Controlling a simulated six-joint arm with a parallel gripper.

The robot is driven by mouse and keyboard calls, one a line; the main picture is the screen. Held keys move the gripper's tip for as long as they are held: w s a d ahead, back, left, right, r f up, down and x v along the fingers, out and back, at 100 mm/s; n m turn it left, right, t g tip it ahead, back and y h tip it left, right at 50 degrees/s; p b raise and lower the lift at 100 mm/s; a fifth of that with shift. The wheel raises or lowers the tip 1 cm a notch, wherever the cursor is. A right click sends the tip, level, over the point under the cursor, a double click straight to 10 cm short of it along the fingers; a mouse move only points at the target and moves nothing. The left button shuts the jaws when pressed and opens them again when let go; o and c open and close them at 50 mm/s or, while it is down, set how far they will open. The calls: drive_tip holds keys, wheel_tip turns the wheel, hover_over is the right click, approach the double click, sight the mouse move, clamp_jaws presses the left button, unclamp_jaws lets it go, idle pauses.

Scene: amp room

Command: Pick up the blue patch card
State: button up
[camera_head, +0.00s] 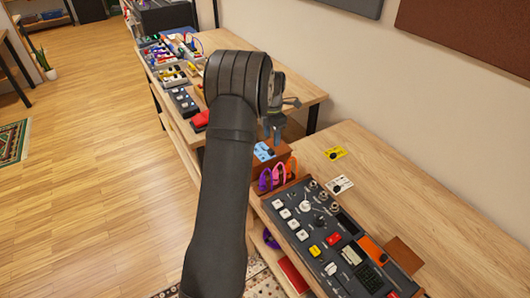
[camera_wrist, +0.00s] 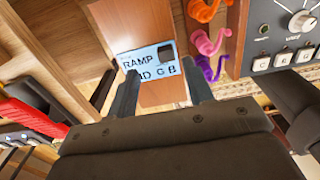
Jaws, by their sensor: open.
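The blue patch card (camera_head: 263,152) lies on top of a brown wooden block (camera_head: 278,163) beside the grey console. In the wrist view the blue card (camera_wrist: 143,66) shows black lettering and a dark square, and its lower part is partly hidden by my gripper. My gripper (camera_head: 272,133) is open and empty, just above the card. In the wrist view its two fingertips (camera_wrist: 160,74) stand apart at either side of the card's near part. I cannot tell whether they touch it.
The console (camera_head: 300,222) with knobs and buttons is to the right. A wall stands behind.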

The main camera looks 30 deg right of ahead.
sight(271, 150)
drive_tip(key=f, duration=0.5)
drive_tip(key=shift+s+a+f, duration=0.3)
drive_tip(key=shift+s+a, duration=0.05)
drive_tip(key=shift+s, duration=0.05)
drive_tip(key=shift+c, duration=0.2)
clamp_jaws()
